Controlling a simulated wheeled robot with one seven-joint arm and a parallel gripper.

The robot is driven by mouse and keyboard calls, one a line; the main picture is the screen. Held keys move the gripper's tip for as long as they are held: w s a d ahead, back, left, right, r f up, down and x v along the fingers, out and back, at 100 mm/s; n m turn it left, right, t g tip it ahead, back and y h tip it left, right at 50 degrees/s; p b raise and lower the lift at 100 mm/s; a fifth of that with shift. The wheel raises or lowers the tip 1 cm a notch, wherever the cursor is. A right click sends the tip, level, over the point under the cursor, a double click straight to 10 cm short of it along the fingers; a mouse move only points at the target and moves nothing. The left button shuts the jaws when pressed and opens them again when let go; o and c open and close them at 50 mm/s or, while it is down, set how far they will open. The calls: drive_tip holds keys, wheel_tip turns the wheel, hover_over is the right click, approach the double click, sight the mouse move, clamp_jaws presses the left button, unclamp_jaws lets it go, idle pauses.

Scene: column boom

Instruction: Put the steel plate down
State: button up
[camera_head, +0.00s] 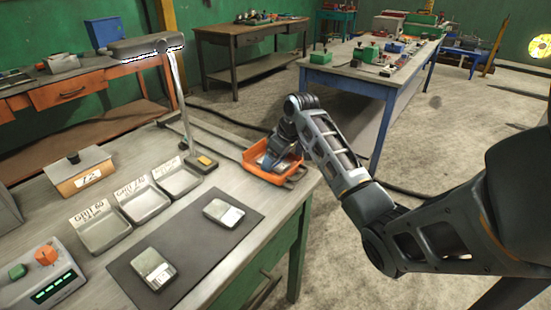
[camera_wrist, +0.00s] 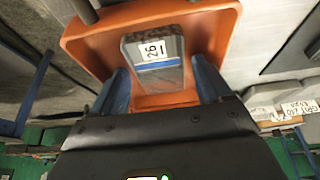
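The steel plate (camera_wrist: 154,62) shows in the wrist view as a grey block with a white "26" label and a blue stripe. In the head view my gripper (camera_head: 270,160) reaches down into the orange tray (camera_head: 290,181) at the bench's far right corner.
Two small metal blocks (camera_head: 224,212) (camera_head: 153,268) lie on a dark mat (camera_head: 195,250). Several labelled metal trays (camera_head: 145,203), a lamp (camera_head: 178,90), a wooden box (camera_head: 82,172) and a control box (camera_head: 45,285) stand on the bench. Open floor lies to the right.

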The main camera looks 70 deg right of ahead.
drive_tip(key=shift+o, duration=0.5)
drive_tip(key=shift+r, duration=0.15)
drive_tip(key=shift+r, duration=0.25)
drive_tip(key=b+v, duration=0.1)
drive_tip(key=v, duration=1)
drive_tip(key=shift+s+r, duration=0.25)
